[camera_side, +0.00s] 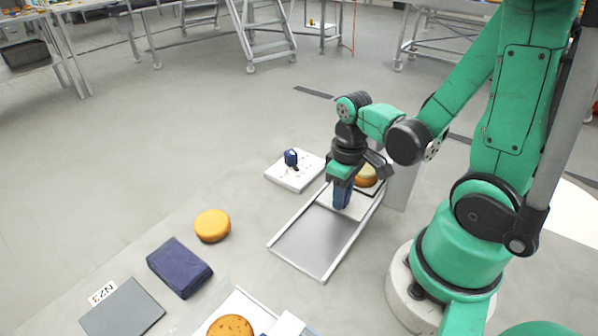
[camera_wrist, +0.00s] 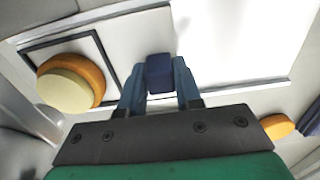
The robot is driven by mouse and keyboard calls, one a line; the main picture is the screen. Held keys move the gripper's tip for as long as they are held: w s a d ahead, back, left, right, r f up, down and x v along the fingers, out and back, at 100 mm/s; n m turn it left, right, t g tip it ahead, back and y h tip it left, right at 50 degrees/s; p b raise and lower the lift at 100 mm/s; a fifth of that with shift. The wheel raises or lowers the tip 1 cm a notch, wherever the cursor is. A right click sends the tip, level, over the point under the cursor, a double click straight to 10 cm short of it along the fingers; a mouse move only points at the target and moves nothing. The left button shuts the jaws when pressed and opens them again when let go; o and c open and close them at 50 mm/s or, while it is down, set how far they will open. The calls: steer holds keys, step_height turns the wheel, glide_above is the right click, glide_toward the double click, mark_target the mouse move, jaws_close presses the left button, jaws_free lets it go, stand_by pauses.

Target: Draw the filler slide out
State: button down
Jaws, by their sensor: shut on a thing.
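The filler slide (camera_side: 310,240) is a long frame with pale raised rails on the floor, and a bare grey metal surface shows in its near part. My gripper (camera_side: 342,197) points down over the far part of the slide. In the wrist view its two blue fingers stand on either side of a small navy block, the handle (camera_wrist: 160,73), and are shut on it. The handle's lower part is hidden. A round with a pale top (camera_wrist: 68,88) lies beside the handle within a dark square outline; in the side view it is partly hidden behind my gripper.
A white plate with a blue knob (camera_side: 291,157) lies left of the slide. An orange round (camera_side: 212,225), a navy block (camera_side: 180,267) and a grey plate (camera_side: 122,310) lie at the lower left. Another round (camera_side: 231,327) is cut off at the bottom edge.

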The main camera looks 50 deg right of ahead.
mark_target(305, 251)
stand_by(0.8)
steer(key=a, duration=1.1)
steer(key=shift+a, duration=0.3)
steer(key=c, duration=0.6)
jaws_free()
steer(key=shift+r, duration=2.8)
